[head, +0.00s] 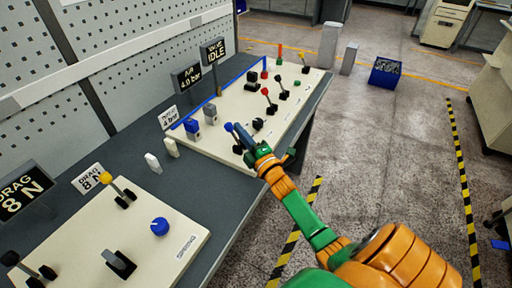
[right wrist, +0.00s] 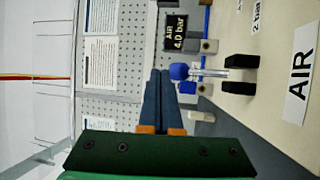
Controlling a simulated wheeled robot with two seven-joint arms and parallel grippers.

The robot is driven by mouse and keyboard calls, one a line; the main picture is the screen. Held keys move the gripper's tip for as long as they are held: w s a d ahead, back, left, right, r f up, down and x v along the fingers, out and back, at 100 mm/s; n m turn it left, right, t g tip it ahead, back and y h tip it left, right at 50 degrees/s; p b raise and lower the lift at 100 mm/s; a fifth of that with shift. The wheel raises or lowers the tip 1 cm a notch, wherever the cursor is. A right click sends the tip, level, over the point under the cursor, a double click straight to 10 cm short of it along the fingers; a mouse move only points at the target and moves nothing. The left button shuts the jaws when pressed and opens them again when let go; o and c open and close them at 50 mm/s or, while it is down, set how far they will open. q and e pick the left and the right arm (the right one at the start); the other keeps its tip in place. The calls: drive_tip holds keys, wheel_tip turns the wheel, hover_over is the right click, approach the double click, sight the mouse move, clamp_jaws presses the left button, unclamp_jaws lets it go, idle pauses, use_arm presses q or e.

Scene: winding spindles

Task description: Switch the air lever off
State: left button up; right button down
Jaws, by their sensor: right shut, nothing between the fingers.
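The air lever has a blue knob (head: 229,127), a metal shaft and a black bracket on the cream panel (head: 222,143). In the right wrist view the knob (right wrist: 180,72) points left from the black bracket (right wrist: 240,75), by the label "AIR" (right wrist: 299,75). My right gripper (head: 238,129) is shut and empty. In the right wrist view its fingertips (right wrist: 160,73) are close beside the knob; I cannot tell whether they touch it. The air display (head: 187,78) reads 4.0 bar. My left gripper is not in view.
Red-knobbed levers (head: 269,98) and other controls stand farther along the panel. A second display (head: 213,51) reads IDLE. A panel with a yellow-knobbed lever (head: 106,178) is nearer. The floor at right is mostly clear.

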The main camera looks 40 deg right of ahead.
sight(229, 127)
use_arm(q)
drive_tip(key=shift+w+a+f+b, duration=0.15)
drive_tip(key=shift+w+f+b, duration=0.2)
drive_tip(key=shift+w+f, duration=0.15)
use_arm(e)
drive_tip(key=shift+w+a+r, duration=0.1)
drive_tip(key=shift+w+a, duration=0.15)
drive_tip(key=shift+w, duration=0.3)
drive_tip(key=shift+w+a, duration=0.25)
drive_tip(key=shift+w, duration=0.3)
drive_tip(key=shift+w, duration=0.1)
